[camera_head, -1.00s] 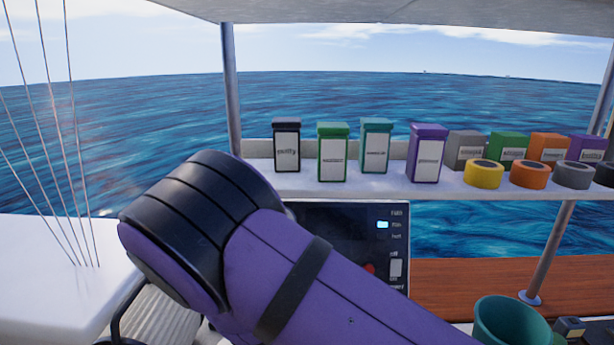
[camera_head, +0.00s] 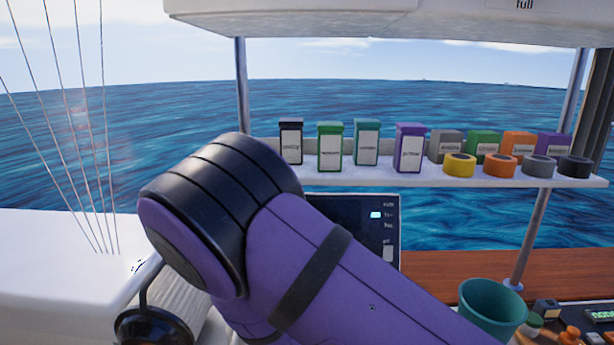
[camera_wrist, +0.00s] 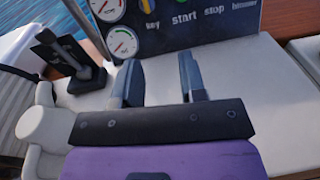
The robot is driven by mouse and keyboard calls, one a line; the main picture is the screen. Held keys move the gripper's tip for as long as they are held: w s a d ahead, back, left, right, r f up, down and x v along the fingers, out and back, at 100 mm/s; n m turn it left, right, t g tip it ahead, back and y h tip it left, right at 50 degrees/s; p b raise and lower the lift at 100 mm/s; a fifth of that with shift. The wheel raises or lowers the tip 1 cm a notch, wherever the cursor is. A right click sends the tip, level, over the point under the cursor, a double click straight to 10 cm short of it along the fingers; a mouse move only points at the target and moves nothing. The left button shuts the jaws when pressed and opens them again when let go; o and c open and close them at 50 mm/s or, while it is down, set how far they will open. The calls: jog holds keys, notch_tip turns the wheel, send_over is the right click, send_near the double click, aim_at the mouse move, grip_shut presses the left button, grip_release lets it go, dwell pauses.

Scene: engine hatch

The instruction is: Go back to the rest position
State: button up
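My gripper (camera_wrist: 160,82) shows in the wrist view with its two dark fingers apart and nothing between them. It is over a pale surface (camera_wrist: 240,75), facing a dark panel (camera_wrist: 205,28) with gauges and the words "key", "start" and "stop". In the head view my purple and black arm fills the lower middle, and the gripper itself is out of sight there.
A white shelf (camera_head: 440,178) holds several labelled boxes and tape rolls. A dark screen panel (camera_head: 350,212) is partly behind my arm. A teal cup (camera_head: 492,308) stands at the lower right. A black lever (camera_wrist: 70,60) is left of my gripper.

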jog(key=s+d+r+m+g+h, duration=0.2)
jog(key=d+r+m+g+h, duration=0.35)
jog(key=d+r+m, duration=0.55)
jog(key=s+d+r+m+g+h, duration=0.2)
jog(key=d+r+m+g+h, duration=0.2)
jog(key=d+r+m+g, duration=0.65)
jog(key=s+d+r+m+y, duration=0.5)
jog(key=s+d+m+y, duration=0.15)
jog(key=s+d, duration=0.35)
jog(key=s+a+r+m+t+y, duration=0.1)
jog(key=s+r+m+t+y, duration=0.1)
jog(key=s+r+m, duration=0.1)
jog(key=s+a+r+m+t+y, duration=0.2)
jog(key=s+r+m, duration=0.1)
jog(key=s, duration=0.4)
jog(key=shift+s+a+r+y, duration=0.3)
jog(key=shift+r+y, duration=0.1)
jog(key=shift+r, duration=0.5)
